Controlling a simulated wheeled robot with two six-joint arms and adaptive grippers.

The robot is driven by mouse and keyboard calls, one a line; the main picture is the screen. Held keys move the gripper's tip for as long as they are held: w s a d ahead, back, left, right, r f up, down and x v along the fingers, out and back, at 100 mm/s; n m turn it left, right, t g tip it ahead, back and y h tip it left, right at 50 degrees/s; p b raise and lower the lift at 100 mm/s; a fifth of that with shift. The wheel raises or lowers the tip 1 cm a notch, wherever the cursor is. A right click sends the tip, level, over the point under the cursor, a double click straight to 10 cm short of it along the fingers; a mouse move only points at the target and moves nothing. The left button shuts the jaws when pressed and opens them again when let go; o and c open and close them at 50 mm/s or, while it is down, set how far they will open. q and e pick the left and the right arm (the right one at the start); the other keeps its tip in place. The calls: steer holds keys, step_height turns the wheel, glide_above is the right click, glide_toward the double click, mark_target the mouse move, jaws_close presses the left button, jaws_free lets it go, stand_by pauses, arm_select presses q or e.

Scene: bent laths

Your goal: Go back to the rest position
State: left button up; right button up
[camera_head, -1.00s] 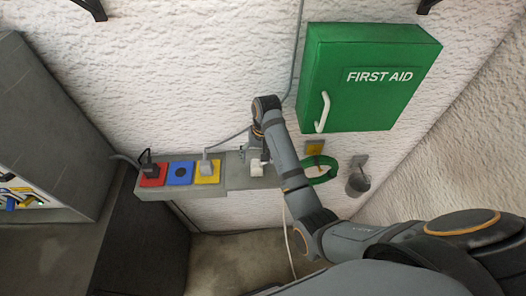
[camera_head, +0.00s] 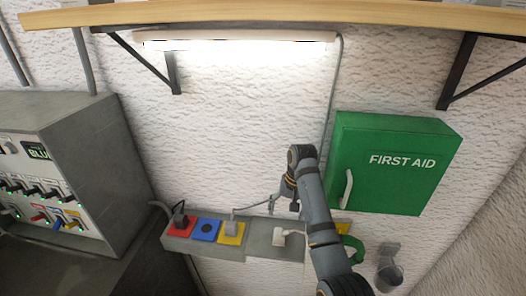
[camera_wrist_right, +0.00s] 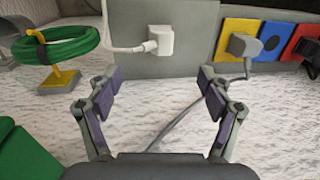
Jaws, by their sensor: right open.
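My right arm reaches up from the bottom of the head view, and its right gripper (camera_head: 283,197) is in front of the wall, above the grey socket strip (camera_head: 262,238). In the right wrist view the right gripper (camera_wrist_right: 158,92) shows two spread fingers with nothing between them. A white plug (camera_wrist_right: 161,40) with a white cable sits on the grey strip beyond the fingers, apart from them; it also shows in the head view (camera_head: 279,237). My left gripper is not in view.
A green first aid cabinet (camera_head: 390,163) hangs right of my arm. A wooden shelf (camera_head: 300,14) with a lit lamp (camera_head: 235,38) is above. A grey switch panel (camera_head: 45,190) stands left. A coiled green hose (camera_wrist_right: 58,38) hangs beside the strip. Red, blue and yellow sockets (camera_head: 206,229) line the strip's left.

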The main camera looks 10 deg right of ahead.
steer(key=s+d+f+t+h, duration=0.1)
steer(key=s+d+f, duration=0.5)
steer(key=s+f, duration=0.45)
steer(key=s+d+r+n+t+h, duration=0.1)
steer(key=s+d+n, duration=0.1)
steer(key=s, duration=0.7)
steer(key=s+d+r+n+t, duration=0.1)
steer(key=s+d+n, duration=0.1)
steer(key=s, duration=0.6)
steer(key=s+d+f+g+b, duration=0.2)
steer(key=f+b, duration=0.6)
steer(key=f, duration=2.9)
arm_select(q)
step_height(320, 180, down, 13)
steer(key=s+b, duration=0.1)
steer(key=b, duration=0.4)
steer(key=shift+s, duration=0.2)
arm_select(e)
steer(key=s+d+f, duration=0.1)
steer(key=s+f, duration=1.8)
steer(key=shift+d+f+m, duration=0.15)
steer(key=shift+f+m, duration=0.05)
steer(key=shift+m, duration=0.1)
